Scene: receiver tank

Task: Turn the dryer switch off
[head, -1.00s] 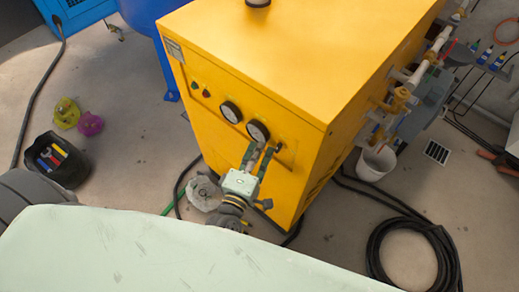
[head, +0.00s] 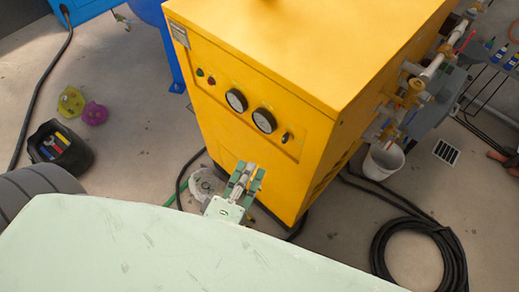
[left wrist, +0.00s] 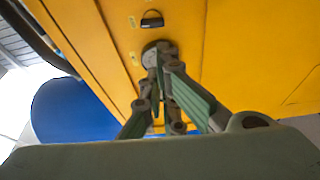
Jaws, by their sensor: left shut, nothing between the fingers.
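The yellow dryer (head: 240,150) stands in the middle of the head view. Its front panel has two round gauges, and a small dark switch (head: 287,137) is at the panel's right end. My left gripper (head: 248,168) is below the gauges and to the lower left of the switch, apart from it. It is shut and empty. In the left wrist view the fingers (left wrist: 160,62) point toward the yellow front, overlapping a grey round part. A dark fitting (left wrist: 151,19) shows above them; I cannot tell if it is the switch. My right gripper is out of view.
Pipes and valves (head: 410,95) run along the dryer's right side. A white bucket (head: 383,160) and a coiled black hose (head: 420,250) are on the floor at right. A black bin (head: 75,157) is at left. A pale green surface (head: 150,245) fills the foreground.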

